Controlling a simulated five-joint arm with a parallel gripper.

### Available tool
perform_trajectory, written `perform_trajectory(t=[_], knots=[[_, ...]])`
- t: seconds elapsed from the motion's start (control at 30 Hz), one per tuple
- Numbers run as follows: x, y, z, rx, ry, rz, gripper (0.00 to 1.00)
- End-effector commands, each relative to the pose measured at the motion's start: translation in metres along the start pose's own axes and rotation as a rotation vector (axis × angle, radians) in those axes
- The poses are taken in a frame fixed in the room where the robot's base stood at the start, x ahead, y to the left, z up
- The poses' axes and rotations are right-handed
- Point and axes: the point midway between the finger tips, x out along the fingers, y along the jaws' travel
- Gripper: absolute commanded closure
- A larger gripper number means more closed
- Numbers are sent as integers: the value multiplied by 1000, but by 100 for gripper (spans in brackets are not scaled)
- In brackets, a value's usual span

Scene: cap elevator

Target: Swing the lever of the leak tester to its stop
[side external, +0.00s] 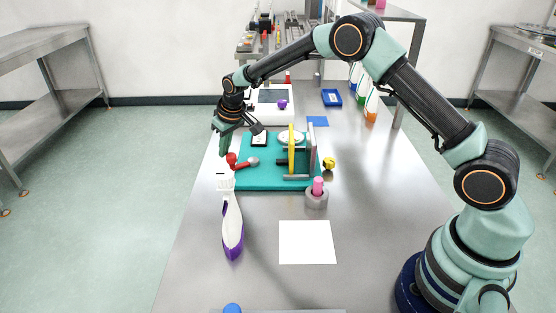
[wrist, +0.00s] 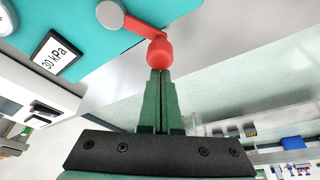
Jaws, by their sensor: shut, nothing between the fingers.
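The leak tester is a teal board (side external: 270,183) with fixtures on it. Its red lever runs from a grey hub (side external: 254,161) to a round red knob (side external: 231,159) at the board's left edge. In the wrist view the lever arm (wrist: 137,23) leads from the hub (wrist: 110,14) to the knob (wrist: 160,52). My gripper (side external: 224,150) is at the knob, pointing down. In the wrist view its green fingertips (wrist: 160,73) are closed together and right against the knob or just short of it; I cannot tell whether they touch. The knob is not between them.
A "30 kPa" display (wrist: 57,52) sits on the board. A yellow upright plate (side external: 291,152) and grey frame stand right of the lever. A pink piece in a grey ring (side external: 317,197) and a white sheet (side external: 307,243) are nearby.

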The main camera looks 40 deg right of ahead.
Motion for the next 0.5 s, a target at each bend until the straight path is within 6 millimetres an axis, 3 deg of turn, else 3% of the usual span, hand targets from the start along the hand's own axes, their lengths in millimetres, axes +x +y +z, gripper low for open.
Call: perform_trajectory(t=[0.5], knots=[[-1,-3,4,-55,-4,-2,100]])
